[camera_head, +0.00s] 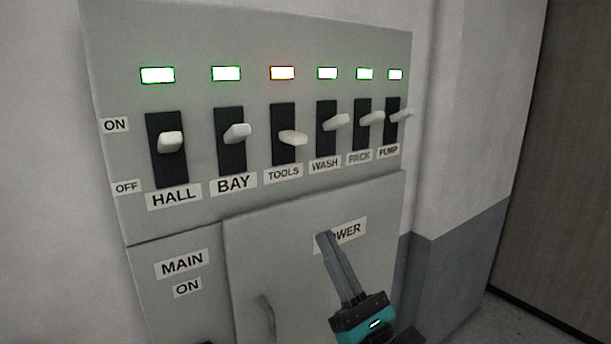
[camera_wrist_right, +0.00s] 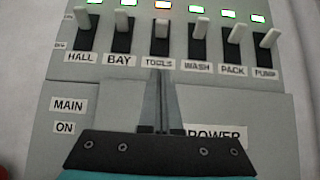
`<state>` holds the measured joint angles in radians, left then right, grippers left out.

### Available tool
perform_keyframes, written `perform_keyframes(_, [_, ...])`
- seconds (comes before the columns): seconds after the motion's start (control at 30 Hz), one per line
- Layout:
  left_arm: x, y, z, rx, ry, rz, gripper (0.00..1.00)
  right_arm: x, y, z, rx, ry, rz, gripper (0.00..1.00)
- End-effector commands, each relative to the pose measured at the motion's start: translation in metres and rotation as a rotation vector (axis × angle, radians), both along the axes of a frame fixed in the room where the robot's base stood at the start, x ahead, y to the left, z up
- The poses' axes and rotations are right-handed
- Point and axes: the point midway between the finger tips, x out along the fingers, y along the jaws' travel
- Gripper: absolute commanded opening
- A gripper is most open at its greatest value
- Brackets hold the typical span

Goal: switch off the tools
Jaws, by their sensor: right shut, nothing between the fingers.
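The TOOLS switch (camera_head: 292,138) is on the grey panel (camera_head: 170,225), third from the left. Its lever sits lower than the others, tilted toward the OFF side. The light (camera_head: 283,73) above it has an orange-red rim, while the other lights are rimmed green. The TOOLS switch also shows in the right wrist view (camera_wrist_right: 162,28), straight ahead of the fingers. My right gripper (camera_head: 325,238) is shut and empty, below the switches, in front of the POWER label, apart from the TOOLS lever. My left gripper is not in view.
The HALL (camera_head: 170,141), BAY (camera_head: 238,132), WASH (camera_head: 337,122), PACK (camera_head: 371,118) and PUMP (camera_head: 402,115) levers stand up toward ON, close beside one another. A lower door with a handle (camera_head: 266,318) and a MAIN label (camera_head: 182,263) lie below.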

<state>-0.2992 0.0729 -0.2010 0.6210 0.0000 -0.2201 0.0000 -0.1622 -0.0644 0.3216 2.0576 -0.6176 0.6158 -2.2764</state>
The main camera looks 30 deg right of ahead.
Motion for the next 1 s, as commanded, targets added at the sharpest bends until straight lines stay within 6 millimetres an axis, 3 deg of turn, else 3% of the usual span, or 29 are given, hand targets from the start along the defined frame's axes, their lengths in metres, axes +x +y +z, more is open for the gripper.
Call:
perform_keyframes(0.57, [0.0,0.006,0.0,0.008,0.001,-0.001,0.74,0.002,0.002,0.004,0.003,-0.013,-0.009,0.0])
perform_keyframes(1.0, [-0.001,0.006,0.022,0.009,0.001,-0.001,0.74,0.059,0.01,0.064,0.002,-0.014,-0.008,0.0])
